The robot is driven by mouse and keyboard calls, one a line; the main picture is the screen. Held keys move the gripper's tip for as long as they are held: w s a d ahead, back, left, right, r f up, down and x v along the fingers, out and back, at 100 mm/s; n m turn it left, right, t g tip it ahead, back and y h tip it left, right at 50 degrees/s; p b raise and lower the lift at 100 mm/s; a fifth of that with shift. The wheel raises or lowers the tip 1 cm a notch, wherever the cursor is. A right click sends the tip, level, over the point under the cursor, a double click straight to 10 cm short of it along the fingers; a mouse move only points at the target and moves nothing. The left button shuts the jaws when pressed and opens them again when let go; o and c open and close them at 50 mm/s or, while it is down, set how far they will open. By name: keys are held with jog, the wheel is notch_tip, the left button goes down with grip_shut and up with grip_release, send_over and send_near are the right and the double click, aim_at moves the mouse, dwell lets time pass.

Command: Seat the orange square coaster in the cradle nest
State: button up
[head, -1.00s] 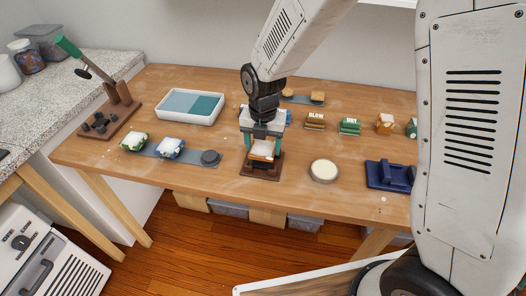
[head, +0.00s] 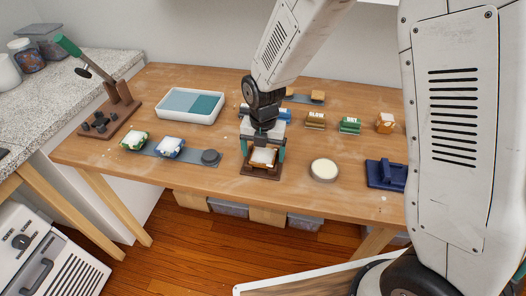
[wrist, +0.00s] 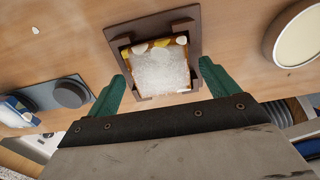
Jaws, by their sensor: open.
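The orange square coaster (wrist: 160,70) has an orange rim with pale pieces along it and a white grainy top. It lies inside the dark brown cradle nest (wrist: 120,35), between its corner posts, roughly square with it. Whether it lies fully flush is hard to tell. In the head view the coaster (head: 263,157) shows its white top in the cradle (head: 262,175) near the table's front edge. My gripper (wrist: 162,78) is open, with one green finger on each side of the coaster, apparently apart from it. The gripper also shows in the head view (head: 262,152) above the cradle.
A round cream-filled dish (head: 324,170) stands right of the cradle, with a dark blue tool (head: 387,174) beyond. A grey strip with a dark round knob (head: 210,157), a blue coaster (head: 169,148) and a green coaster (head: 135,141) lies left. A white tray (head: 190,121) stands behind.

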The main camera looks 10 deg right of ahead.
aim_at(263, 156)
notch_tip(263, 156, up, 12)
dwell(0.4)
jog(key=s+d+r+m, duration=0.6)
jog(key=d+r+m, duration=0.1)
jog(key=m, duration=0.2)
jog(key=s+d+r+m, duration=0.1)
jog(key=s+d+m, duration=0.2)
jog(key=s+m, duration=0.3)
jog(key=s+d+r+m, duration=0.2)
jog(key=s+d+m, duration=0.1)
jog(key=s+m, duration=0.4)
jog(key=s+d+r+m+t, duration=0.1)
jog(key=s+d+m, duration=0.3)
jog(key=m, duration=0.5)
jog(key=shift+s+r+m, duration=0.3)
jog(key=shift+s+r, duration=0.45)
jog(key=shift+s, duration=0.5)
